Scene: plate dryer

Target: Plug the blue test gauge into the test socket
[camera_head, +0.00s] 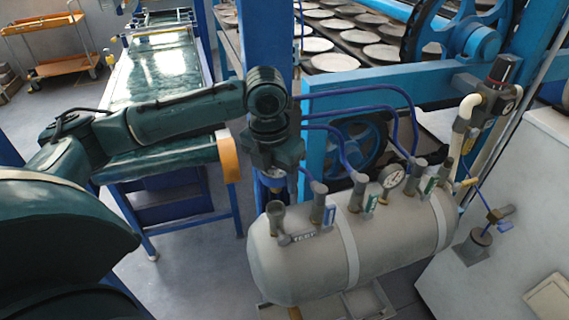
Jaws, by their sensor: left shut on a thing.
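My left arm reaches in from the left, and its gripper (273,158) points down, shut on the blue test gauge (272,182). Only the gauge's lower part shows, with a pale dial and some blue; the gripper hides the rest. The gauge hangs upright, just above the test socket (276,218) and apart from it in this view. The socket is an open grey-brown cup on the left end of the grey tank (325,272), beside a label reading TEST (304,237). My right gripper is out of view.
Blue hoses (345,148) run to several fittings on the tank. A mounted gauge (391,177) stands farther right on it. A blue post (267,40) rises behind the gripper. A blue-legged conveyor (160,70) lies behind the arm. Open floor (190,270) is left of the tank.

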